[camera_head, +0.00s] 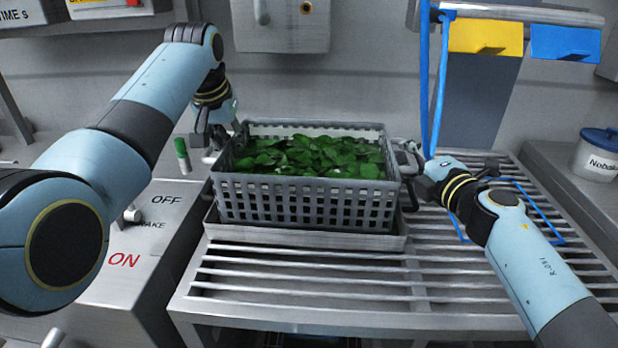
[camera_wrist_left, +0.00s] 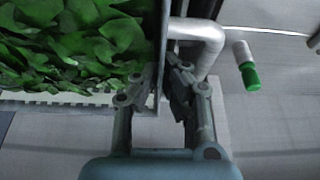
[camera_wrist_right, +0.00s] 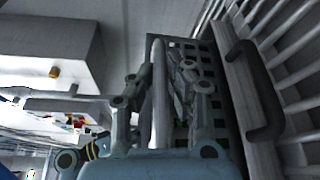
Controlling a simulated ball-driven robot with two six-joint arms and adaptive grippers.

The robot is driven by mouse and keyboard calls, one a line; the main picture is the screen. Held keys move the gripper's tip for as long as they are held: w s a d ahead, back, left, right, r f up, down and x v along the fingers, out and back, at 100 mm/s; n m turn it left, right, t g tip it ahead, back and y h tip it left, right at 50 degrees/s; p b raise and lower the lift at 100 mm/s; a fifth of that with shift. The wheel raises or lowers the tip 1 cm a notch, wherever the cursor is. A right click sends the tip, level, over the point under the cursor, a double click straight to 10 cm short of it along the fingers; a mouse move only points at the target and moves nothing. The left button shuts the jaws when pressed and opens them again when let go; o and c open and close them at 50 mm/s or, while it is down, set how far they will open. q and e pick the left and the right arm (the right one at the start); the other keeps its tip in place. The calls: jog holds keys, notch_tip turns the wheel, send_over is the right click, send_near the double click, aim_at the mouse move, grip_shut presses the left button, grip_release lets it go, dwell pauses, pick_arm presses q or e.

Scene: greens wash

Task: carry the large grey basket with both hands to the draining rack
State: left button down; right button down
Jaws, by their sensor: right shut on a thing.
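The large grey basket (camera_head: 300,203), full of green leaves (camera_head: 310,158), stands level in a shallow metal tray (camera_head: 300,233) at the left part of the slatted draining rack (camera_head: 330,290). My left gripper (camera_head: 222,135) is at the basket's left side. In the left wrist view its open fingers (camera_wrist_left: 157,88) straddle the basket's rim (camera_wrist_left: 160,50), with a gap visible. My right gripper (camera_head: 410,172) is at the basket's right side. In the right wrist view its fingers (camera_wrist_right: 160,88) are closed around the basket's side bar (camera_wrist_right: 157,125).
A green-capped bottle (camera_head: 182,155) stands left of the basket. A white tub (camera_head: 597,152) with a blue lid stands far right. The rack's front slats are clear. A dark tray handle (camera_wrist_right: 255,90) lies beside my right gripper.

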pick_arm(q)
jog(key=shift+r, duration=0.25)
pick_arm(e)
jog(key=shift+r, duration=0.2)
